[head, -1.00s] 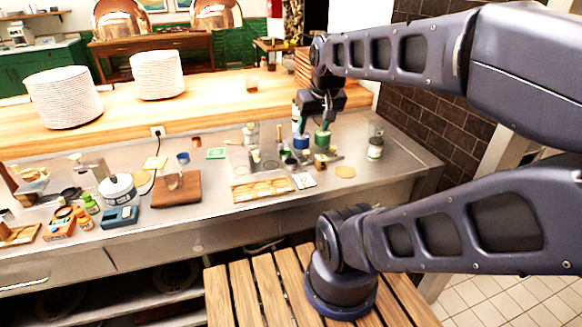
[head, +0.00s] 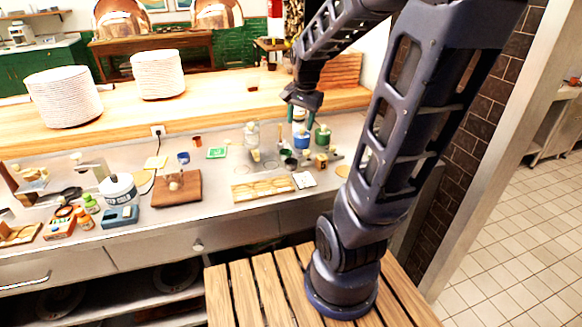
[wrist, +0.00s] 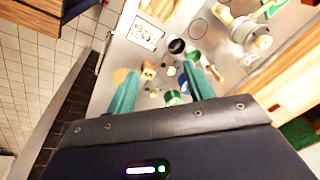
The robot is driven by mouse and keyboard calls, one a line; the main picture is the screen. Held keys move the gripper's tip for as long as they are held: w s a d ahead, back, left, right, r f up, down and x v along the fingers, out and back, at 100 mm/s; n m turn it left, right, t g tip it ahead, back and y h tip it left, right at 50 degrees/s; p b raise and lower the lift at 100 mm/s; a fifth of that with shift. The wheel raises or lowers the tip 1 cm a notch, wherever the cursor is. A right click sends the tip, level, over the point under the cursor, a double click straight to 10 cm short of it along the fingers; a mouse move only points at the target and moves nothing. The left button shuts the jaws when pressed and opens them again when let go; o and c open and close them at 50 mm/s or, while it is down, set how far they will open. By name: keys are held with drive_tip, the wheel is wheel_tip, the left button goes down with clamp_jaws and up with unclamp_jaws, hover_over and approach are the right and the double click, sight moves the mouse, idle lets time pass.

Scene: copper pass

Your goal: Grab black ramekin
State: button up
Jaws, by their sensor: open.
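The black ramekin (head: 290,163) is a small dark round cup on the steel counter, among small jars and cups. In the wrist view the black ramekin (wrist: 177,46) shows its dark opening, just beyond the tip of the right-hand finger. A green cup sits close beside it. My gripper (head: 303,112) is high above the counter, over the back of the cluster and apart from the ramekin. In the wrist view my gripper (wrist: 160,73) has its teal fingers spread, with nothing held between them.
A blue container (head: 301,140) and a green can (head: 322,137) stand behind the ramekin. A wooden tray (head: 262,188) and a printed card (head: 304,180) lie in front. A glass jar (head: 251,134) stands to the left. Plate stacks (head: 157,75) are on the rear wooden counter.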

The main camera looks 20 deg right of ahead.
drive_tip(key=w+d+f+m+g, duration=0.2)
drive_tip(key=w+f+m, duration=0.7)
drive_tip(key=w+f, duration=0.35)
hover_over(291, 162)
drive_tip(key=s, duration=0.2)
wheel_tip(291, 162, down, 6)
drive_tip(key=shift+d+r, duration=0.1)
drive_tip(key=f, duration=0.2)
drive_tip(key=a+f, duration=0.1)
drive_tip(key=f, duration=0.1)
drive_tip(key=shift+f, duration=0.8)
drive_tip(key=c, duration=0.6)
